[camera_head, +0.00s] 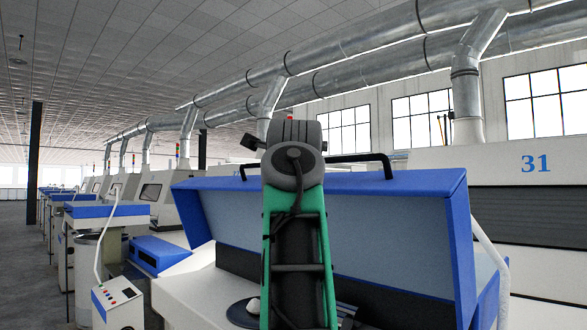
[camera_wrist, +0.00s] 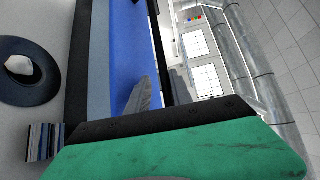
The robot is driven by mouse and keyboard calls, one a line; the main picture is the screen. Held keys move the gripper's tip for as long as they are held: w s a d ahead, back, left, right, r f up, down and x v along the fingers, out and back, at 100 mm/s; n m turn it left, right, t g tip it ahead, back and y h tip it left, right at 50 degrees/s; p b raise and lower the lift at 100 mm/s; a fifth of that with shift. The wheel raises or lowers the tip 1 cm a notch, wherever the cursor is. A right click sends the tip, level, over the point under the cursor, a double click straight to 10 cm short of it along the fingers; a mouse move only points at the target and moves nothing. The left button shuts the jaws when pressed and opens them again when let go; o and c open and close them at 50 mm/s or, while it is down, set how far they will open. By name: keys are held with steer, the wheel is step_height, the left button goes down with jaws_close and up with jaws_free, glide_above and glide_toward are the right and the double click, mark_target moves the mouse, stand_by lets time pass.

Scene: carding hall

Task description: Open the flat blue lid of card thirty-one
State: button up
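The blue lid (camera_head: 400,182) of card thirty-one stands raised and tilted in the head view, its grey-blue underside (camera_head: 400,240) towards me. A dark strip shows below it. A black bar handle (camera_head: 360,158) runs along its top edge, partly hidden by my green and grey arm. In the wrist view the blue lid (camera_wrist: 120,40) runs up the picture, with a black bar (camera_wrist: 157,45) beside it. A grey finger of my gripper (camera_wrist: 143,97) overlaps the lid there. The other finger is not clear, and I cannot tell whether it touches the lid.
The number 31 is on the pale machine housing (camera_head: 535,230) at right. A dark round dish (camera_wrist: 30,92) holding a white lump (camera_wrist: 20,66) lies on the pale front surface, beside a striped block (camera_wrist: 43,142). A control box (camera_head: 118,305) stands at lower left. More cards line the left.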

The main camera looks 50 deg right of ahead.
steer(key=b+v, duration=0.1)
steer(key=v, duration=0.6)
steer(key=shift+b, duration=0.4)
steer(key=w+a+f+n+g+y, duration=0.1)
steer(key=w+a+f+n+y, duration=0.35)
steer(key=f, duration=0.65)
steer(key=w+a+f+n+y, duration=0.25)
steer(key=a+f+n, duration=0.45)
steer(key=f, duration=0.4)
steer(key=w+a+f+n+g+y, duration=0.15)
steer(key=w+a+f+n, duration=0.25)
steer(key=a+f, duration=0.55)
steer(key=s+a+f+n+g+y, duration=0.1)
steer(key=s+a+f+n, duration=0.3)
steer(key=f, duration=0.7)
steer(key=s+a+f+n+g+y+b, duration=0.1)
steer(key=s+a+f+n, duration=0.3)
steer(key=f, duration=0.7)
steer(key=s+a+f+n+g+y, duration=0.2)
steer(key=s+a+f+n, duration=0.2)
steer(key=f, duration=0.7)
steer(key=shift+s+a+f+n, duration=0.3)
steer(key=shift+s+a+n, duration=0.05)
steer(key=shift+s+a, duration=0.55)
steer(key=shift+g+y, duration=0.25)
